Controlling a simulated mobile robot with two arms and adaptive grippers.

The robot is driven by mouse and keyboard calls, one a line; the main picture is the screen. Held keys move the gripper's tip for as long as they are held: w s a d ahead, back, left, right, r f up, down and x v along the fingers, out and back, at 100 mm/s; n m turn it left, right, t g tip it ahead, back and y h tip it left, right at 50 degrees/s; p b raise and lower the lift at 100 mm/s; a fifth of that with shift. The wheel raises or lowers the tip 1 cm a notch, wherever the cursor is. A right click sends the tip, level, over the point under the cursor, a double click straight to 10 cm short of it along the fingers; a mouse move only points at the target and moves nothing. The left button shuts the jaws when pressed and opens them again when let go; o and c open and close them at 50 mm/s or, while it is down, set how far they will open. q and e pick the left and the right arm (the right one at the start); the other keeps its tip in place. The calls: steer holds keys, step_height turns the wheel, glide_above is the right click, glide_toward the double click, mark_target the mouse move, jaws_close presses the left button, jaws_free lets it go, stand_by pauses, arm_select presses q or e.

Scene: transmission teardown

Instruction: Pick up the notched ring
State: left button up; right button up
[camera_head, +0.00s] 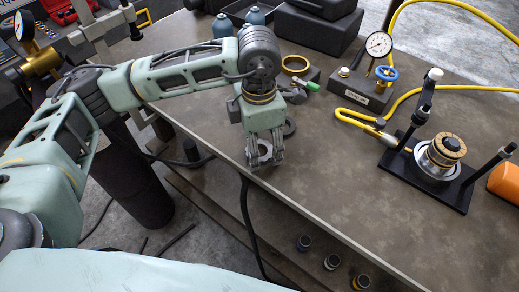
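My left gripper (264,160) reaches down over the near edge of the workbench, with its two fingers apart. A light grey ring-shaped piece (265,149) shows between the fingers. I cannot tell whether it is the notched ring or whether the fingers press on it. A brass-coloured ring (295,64) sits on a dark block behind the wrist. No notch can be made out on any ring. My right gripper is not in view.
A pressure gauge (378,44) with a blue valve and yellow hose stands at the back. A black fixture (428,178) with upright posts holds a round assembly at right. Black boxes (318,30) are at the back. The bench's front middle (340,190) is clear.

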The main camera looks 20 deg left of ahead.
arm_select(q)
steer(key=c, duration=1.2)
steer(key=shift+r, duration=0.15)
